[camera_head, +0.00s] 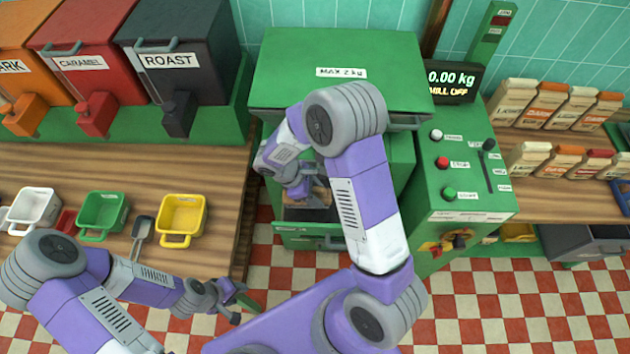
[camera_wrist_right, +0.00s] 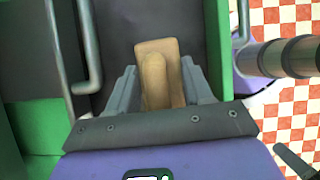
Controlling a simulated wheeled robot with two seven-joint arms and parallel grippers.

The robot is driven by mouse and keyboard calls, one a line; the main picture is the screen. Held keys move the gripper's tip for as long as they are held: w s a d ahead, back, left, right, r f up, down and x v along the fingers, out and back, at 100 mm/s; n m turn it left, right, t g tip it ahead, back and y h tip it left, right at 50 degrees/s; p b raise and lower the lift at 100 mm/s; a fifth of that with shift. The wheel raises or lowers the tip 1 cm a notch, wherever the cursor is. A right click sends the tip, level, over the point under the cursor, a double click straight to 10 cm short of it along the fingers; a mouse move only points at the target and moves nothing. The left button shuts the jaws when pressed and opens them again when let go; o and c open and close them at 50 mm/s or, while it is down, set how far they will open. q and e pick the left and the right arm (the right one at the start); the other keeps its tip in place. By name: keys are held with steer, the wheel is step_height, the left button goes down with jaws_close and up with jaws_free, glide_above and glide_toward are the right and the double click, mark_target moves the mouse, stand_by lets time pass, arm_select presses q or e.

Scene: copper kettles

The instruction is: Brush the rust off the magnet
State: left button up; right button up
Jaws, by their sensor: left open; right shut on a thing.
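My right gripper (camera_head: 308,188) is shut on a wooden brush (camera_wrist_right: 168,72), whose tan back and handle show between the fingers in the right wrist view. The bristles are hidden beneath it. The brush is at the open front of the green machine (camera_head: 340,62), over a dark surface (camera_wrist_right: 125,25). I cannot tell whether that surface is the magnet, or whether the brush touches it; no rust is clear. My left gripper (camera_head: 236,308) is open, low over the floor by the wooden counter's front edge. A small dark green thing shows at its fingers; I cannot tell what it is.
Yellow (camera_head: 181,219), green (camera_head: 101,215) and white (camera_head: 34,208) bins and a grey scoop (camera_head: 142,232) are on the left counter. A grey bar handle (camera_wrist_right: 70,60) runs left of the brush. A control panel (camera_head: 461,175) stands right of the machine.

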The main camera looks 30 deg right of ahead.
mark_target(319, 188)
steer(key=shift+r+p, duration=1.55)
steer(key=shift+r, duration=0.85)
steer(key=shift+f, duration=0.1)
